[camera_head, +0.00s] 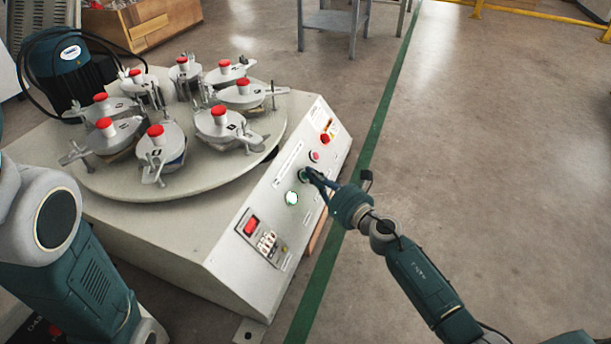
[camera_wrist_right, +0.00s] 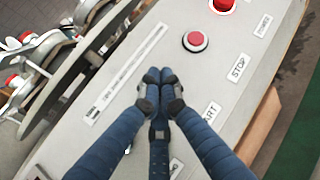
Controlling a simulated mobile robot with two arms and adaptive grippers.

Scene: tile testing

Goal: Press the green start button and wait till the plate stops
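A control panel (camera_head: 262,190) slopes along the right side of a grey machine. My right gripper (camera_head: 310,174) is at the panel with its fingertips together; the wrist view shows the closed fingertips (camera_wrist_right: 160,84) over the spot beside the START label (camera_wrist_right: 211,112). The green start button (camera_head: 303,175) shows only partly at the fingertips in the head view and is hidden in the wrist view. I cannot tell whether it is pressed. A round green light (camera_head: 291,198) glows below it. The round plate (camera_head: 215,190) carries several red-topped grey holders. My left gripper is out of view.
A red stop button (camera_wrist_right: 195,41) sits above the fingertips, with a larger red button (camera_head: 325,138) beyond it. A red switch (camera_head: 251,226) is lower on the panel. A dark motor housing (camera_head: 65,68) stands behind the plate. Open floor lies to the right.

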